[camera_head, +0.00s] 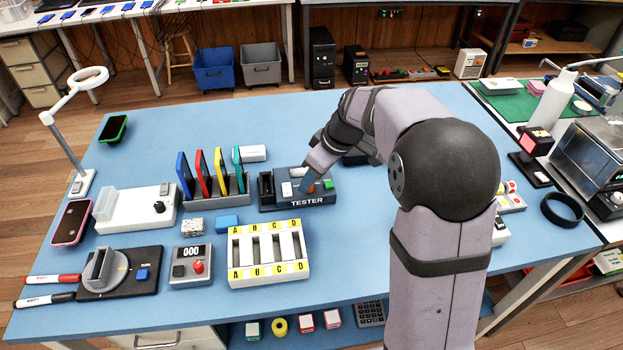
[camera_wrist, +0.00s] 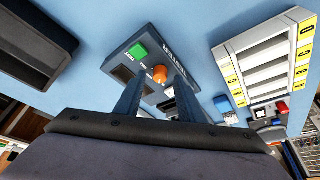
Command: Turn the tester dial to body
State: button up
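The dark tester (camera_head: 268,204) stands near the middle of the blue table, with "TESTER" on its front. Its orange dial (camera_wrist: 160,74) shows in the wrist view, beside a green button (camera_wrist: 138,51). In the head view my gripper mostly hides the dial; a bit of orange (camera_head: 311,188) shows. My gripper (camera_head: 303,187) reaches down over the tester. In the wrist view its two fingers (camera_wrist: 160,80) stand apart, with the dial seen between them and nothing held. I cannot tell whether they touch the dial. The dial's setting and small labels are unreadable.
A white rack (camera_head: 268,280) lettered A to D stands in front of the tester. A holder with several coloured upright phones (camera_head: 203,172) is to its left. A blue block (camera_head: 227,223) lies nearby. The back left of the table is mostly clear.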

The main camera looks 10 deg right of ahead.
jog(key=shift+w+a+f, duration=0.15)
jog(key=shift+f, duration=0.4)
grip_shut()
jog(key=shift+m, duration=0.4)
jog(key=shift+a+r+m+t+h+p, duration=0.1)
jog(key=shift+m+t+h+p, duration=0.35)
jog(key=shift+m, duration=0.45)
jog(key=shift+a+r+m+h+p, duration=0.1)
jog(key=shift+m+h+p, duration=0.25)
jog(key=shift+m+p, duration=0.8)
jog(key=shift+m+t+h+p, duration=0.25)
jog(key=shift+m+h+p, duration=0.45)
jog(key=shift+m+p, duration=0.8)
jog(key=shift+f+m+b, duration=0.2)
jog(key=shift+m+b, duration=0.1)
jog(key=shift+m, duration=0.25)
